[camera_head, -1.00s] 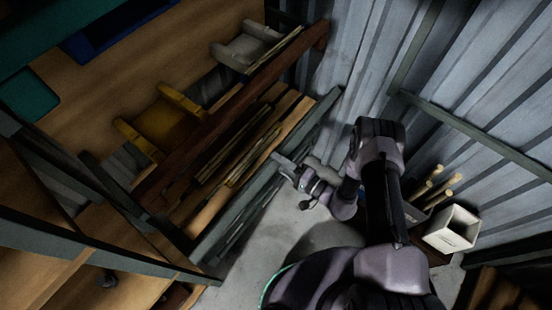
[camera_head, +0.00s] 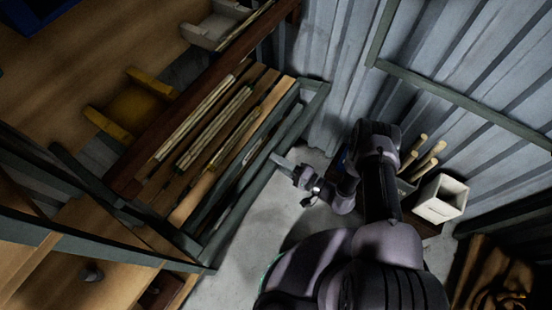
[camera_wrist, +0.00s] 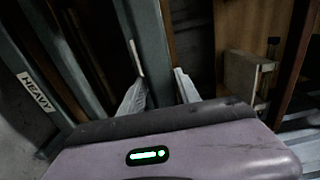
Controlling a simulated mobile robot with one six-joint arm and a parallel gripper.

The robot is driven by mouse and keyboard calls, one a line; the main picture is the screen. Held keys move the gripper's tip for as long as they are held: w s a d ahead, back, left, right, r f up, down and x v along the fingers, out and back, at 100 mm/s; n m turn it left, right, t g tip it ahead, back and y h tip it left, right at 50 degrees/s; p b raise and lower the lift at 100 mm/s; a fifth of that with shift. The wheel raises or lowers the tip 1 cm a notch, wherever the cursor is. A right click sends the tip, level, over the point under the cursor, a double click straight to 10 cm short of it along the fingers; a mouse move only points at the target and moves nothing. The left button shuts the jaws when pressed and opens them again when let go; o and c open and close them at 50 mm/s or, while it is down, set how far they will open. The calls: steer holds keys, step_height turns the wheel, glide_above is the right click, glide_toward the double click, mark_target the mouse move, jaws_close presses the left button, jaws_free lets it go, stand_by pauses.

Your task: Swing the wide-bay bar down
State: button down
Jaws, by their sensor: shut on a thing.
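The wide-bay bar (camera_head: 240,205) is a long grey-green metal bar along the front of the wide rack bay. It slants from the upper right to the lower left in the head view, with a gap between it and the bay's inner rail. My gripper (camera_head: 278,161) is at the upper half of the bar. In the wrist view the bar (camera_wrist: 150,35) runs between the two pale fingers of my gripper (camera_wrist: 157,62), which are closed on it. The fingers hide part of the bar. Its lower end is hard to make out.
The bay holds several rattan poles (camera_head: 215,130). A grey rail with a "HEAVY" label (camera_wrist: 37,91) is at the left of the wrist view. A white bin (camera_head: 441,199) and upright pale rods (camera_head: 430,155) stand at right, by a corrugated wall (camera_head: 470,60). Grey floor (camera_head: 275,210) is open below the bar.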

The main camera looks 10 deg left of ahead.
steer(key=shift+f, duration=0.7)
steer(key=shift+w+a+f+b, duration=0.25)
steer(key=shift+a+f+b, duration=0.15)
steer(key=shift+a+f, duration=0.2)
steer(key=shift+d, duration=0.1)
steer(key=shift+s+f, duration=0.1)
steer(key=c, duration=1)
jaws_free()
steer(key=shift+d, duration=0.2)
steer(key=shift+d, duration=0.1)
steer(key=p+v, duration=0.3)
steer(key=v, duration=1.4)
steer(key=shift+r, duration=0.2)
steer(key=shift+d, duration=0.15)
